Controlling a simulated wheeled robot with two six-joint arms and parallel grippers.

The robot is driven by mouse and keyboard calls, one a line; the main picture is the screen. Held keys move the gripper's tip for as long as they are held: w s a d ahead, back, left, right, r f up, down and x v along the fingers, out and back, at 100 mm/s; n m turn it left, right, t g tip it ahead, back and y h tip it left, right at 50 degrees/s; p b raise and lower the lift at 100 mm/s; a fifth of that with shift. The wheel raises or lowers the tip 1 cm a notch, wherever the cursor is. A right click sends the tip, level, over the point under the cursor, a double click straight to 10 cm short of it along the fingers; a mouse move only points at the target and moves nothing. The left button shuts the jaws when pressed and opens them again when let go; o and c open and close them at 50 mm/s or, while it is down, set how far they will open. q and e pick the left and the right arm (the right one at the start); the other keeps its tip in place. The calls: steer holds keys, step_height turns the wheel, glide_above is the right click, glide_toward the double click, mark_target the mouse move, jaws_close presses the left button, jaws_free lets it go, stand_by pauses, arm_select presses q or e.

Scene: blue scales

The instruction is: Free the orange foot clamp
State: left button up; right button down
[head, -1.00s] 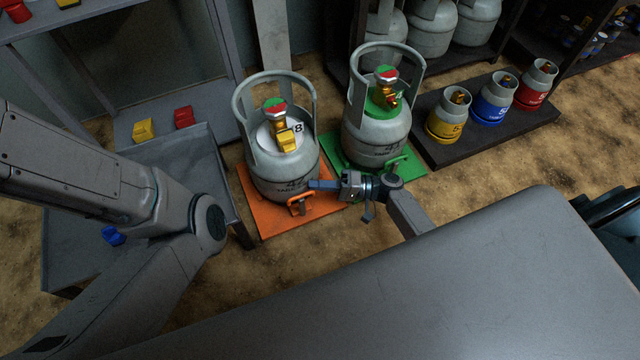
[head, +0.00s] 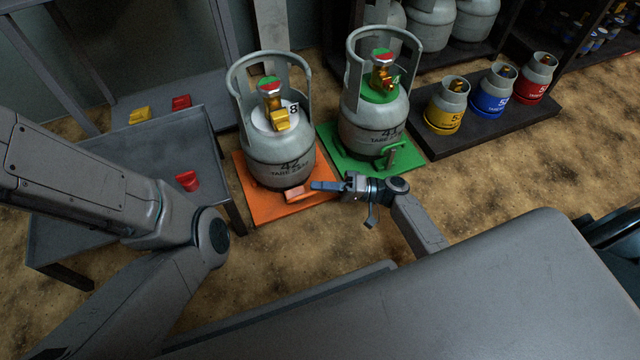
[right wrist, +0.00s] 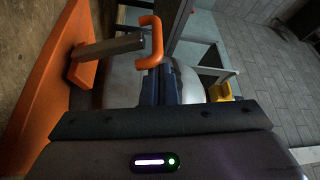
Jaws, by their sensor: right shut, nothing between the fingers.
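The orange foot clamp (head: 294,193) sits at the front foot of the grey cylinder marked 42 (head: 280,150), on the orange plate (head: 262,208). In the right wrist view its orange handle (right wrist: 152,42) tops a grey lever that stands out from the plate. My right gripper (head: 318,185) is shut and empty, just right of the clamp in the head view. Its fingers also show in the right wrist view (right wrist: 158,86), close to the handle; I cannot tell whether they touch. My left gripper is out of view; only my left arm shows.
A second cylinder (head: 375,125) stands close by on a green plate (head: 410,157) with a green clamp (head: 391,155). Yellow, blue and red small cylinders stand on a dark platform (head: 465,142). A grey table (head: 150,165) stands left. My grey body fills the foreground.

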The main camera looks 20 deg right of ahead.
steer(key=shift+s+d+f+b, duration=0.1)
steer(key=shift+s+f+b, duration=1.55)
steer(key=shift+s+f, duration=0.9)
steer(key=shift+s, duration=0.15)
steer(key=shift+s+f, duration=0.2)
steer(key=shift+f, duration=0.05)
steer(key=v, duration=0.2)
steer(key=p+v, duration=0.1)
steer(key=v, duration=0.2)
steer(key=r+p+v, duration=0.1)
steer(key=v, duration=0.1)
steer(key=shift+w+d+f, duration=0.15)
steer(key=shift+d, duration=0.1)
steer(key=shift+w, duration=0.15)
